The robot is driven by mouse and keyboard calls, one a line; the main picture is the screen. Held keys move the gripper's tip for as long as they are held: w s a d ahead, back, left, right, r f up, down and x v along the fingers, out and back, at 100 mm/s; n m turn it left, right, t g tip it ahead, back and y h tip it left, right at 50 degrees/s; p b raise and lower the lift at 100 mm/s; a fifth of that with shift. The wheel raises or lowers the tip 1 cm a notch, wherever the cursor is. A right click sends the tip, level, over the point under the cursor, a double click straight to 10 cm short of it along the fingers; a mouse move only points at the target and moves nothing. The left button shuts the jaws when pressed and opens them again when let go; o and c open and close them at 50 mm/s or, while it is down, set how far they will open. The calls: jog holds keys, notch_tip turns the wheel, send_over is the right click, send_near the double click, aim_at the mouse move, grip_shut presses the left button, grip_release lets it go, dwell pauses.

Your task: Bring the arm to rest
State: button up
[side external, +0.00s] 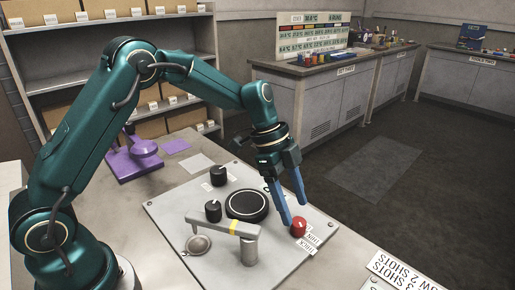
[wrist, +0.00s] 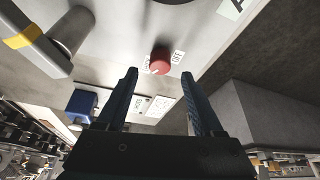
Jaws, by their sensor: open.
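My gripper (side external: 295,212) is open and empty, pointing down with two blue fingers just above the red knob (side external: 298,227) at the right of the grey panel (side external: 290,262). In the wrist view the red knob (wrist: 161,62) shows beyond and between the fingertips, with small labels on both sides, one reading OFF. I cannot tell from the frames whether a finger touches the knob. My arm is stretched out over the panel.
A round black disc (side external: 247,205), two black knobs (side external: 213,210) and a grey bar with a yellow band (side external: 232,227) on a post stand on the panel. A purple device (side external: 137,158) is at the left. Shelves with boxes (side external: 85,127) stand behind.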

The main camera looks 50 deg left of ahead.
jog(key=shift+r, duration=0.15)
jog(key=s+a+r+n+t+y, duration=0.1)
jog(key=s+r+n+t, duration=0.1)
jog(key=s+r, duration=0.35)
jog(key=s+a+r+n+t, duration=0.1)
jog(key=s+r+t, duration=0.15)
jog(key=r, duration=0.55)
jog(key=s+a+f+n+y, duration=0.1)
jog(key=s+a+f+n, duration=0.1)
jog(key=s+n, duration=0.4)
jog(key=s+a+f+n+y, duration=0.2)
jog(key=s+n, duration=0.4)
jog(key=shift+s+a+f, duration=0.15)
jog(key=shift+a, duration=0.2)
